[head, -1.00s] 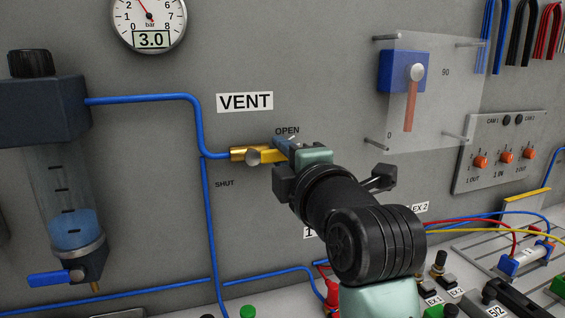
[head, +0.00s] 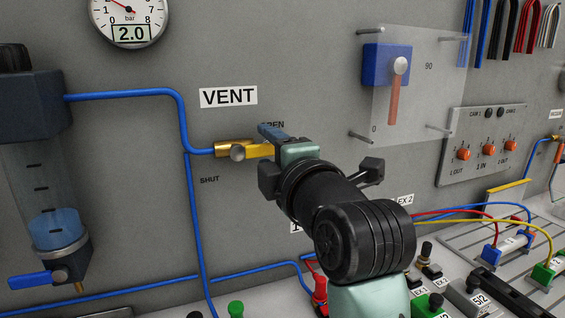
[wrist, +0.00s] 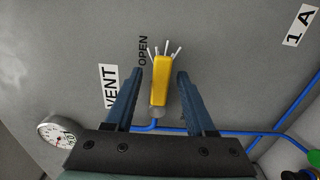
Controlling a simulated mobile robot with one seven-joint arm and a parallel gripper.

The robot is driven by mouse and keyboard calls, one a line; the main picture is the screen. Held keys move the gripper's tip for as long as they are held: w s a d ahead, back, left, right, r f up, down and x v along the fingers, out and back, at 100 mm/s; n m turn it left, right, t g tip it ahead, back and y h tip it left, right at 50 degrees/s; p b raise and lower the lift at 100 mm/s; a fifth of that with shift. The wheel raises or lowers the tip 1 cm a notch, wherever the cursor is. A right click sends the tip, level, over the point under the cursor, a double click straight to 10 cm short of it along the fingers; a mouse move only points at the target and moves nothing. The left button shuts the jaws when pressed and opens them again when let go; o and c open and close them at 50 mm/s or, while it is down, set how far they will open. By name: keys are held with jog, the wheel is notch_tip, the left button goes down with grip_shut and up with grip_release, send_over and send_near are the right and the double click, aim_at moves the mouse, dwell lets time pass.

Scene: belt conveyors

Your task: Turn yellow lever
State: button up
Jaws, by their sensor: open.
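The yellow lever (head: 260,151) sticks out to the right from a brass valve (head: 228,149) on the grey wall, below the VENT sign (head: 228,96). It lies near level, towards the OPEN label, which is partly covered by my gripper (head: 276,138). The SHUT label (head: 209,180) is below the valve. In the wrist view, the yellow lever (wrist: 160,84) stands between the two blue fingers of my open gripper (wrist: 160,72), with a gap on each side. Several short white streaks fan out at the lever's far end.
A gauge (head: 130,17) reads 2.0. Blue tubing (head: 130,93) runs to the valve from a filter bowl (head: 55,220) at left. A clear panel (head: 425,85) with standoffs covers a blue switch at upper right. Fittings and coloured hoses crowd the bench below.

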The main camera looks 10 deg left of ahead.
jog(key=v, duration=1.2)
jog(key=shift+b, duration=0.35)
jog(key=shift+d, duration=0.1)
